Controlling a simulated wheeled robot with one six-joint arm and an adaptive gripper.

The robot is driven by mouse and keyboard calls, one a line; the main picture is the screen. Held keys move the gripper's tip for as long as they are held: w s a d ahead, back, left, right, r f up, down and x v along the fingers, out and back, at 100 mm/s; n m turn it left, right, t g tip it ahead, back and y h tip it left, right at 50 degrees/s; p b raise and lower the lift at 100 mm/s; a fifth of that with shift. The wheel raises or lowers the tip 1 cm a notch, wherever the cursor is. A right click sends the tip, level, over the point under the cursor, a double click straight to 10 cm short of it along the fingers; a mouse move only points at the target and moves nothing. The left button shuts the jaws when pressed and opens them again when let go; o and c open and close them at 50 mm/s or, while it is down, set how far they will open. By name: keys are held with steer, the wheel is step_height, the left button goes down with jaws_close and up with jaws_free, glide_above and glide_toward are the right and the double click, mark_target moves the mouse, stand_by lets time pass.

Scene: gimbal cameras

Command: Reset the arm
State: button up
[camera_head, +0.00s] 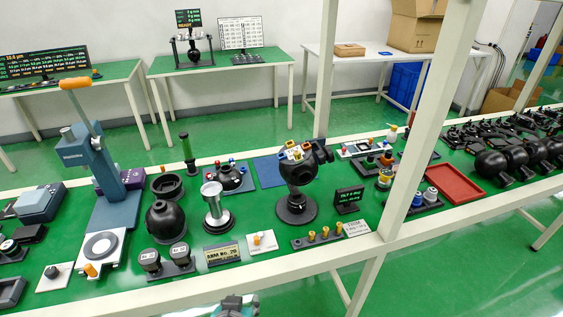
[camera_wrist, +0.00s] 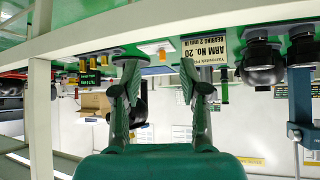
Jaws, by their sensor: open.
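My gripper (camera_wrist: 159,78) fills the lower middle of the wrist view, where the scene appears upside down. Its two green-grey fingers stand wide apart with nothing between them. It is in front of the bench's near edge, apart from the things on the bench. In the head view only a small grey-teal piece, which seems to be part of my arm, shows at the bottom edge. A placard reading "ARM No. 20" (camera_head: 222,252) stands near the bench's front edge; it also shows in the wrist view (camera_wrist: 206,47), right of the fingers.
The green bench (camera_head: 330,215) has a pale front rail and a white upright post (camera_head: 425,120). It holds a black gimbal unit on a stand (camera_head: 297,165), a blue press (camera_head: 95,160), black housings and a red tray (camera_head: 453,184). Green floor lies open in front at right.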

steer(key=s+d+f+n+t+y, duration=0.1)
steer(key=s+d+f, duration=0.45)
steer(key=d, duration=0.35)
steer(key=s+d+f+n+t+y, duration=0.1)
steer(key=s+d+f+n, duration=0.1)
steer(key=s+d+f, duration=0.5)
steer(key=s+d+r+m+t, duration=0.1)
steer(key=s+d+r+t, duration=0.1)
steer(key=s+d+r, duration=0.3)
steer(key=s+d+r+m+t+h, duration=0.1)
steer(key=s+d+r, duration=0.5)
steer(key=s, duration=0.6)
steer(key=shift+s+t+h, duration=0.3)
steer(key=shift+s+t, duration=0.1)
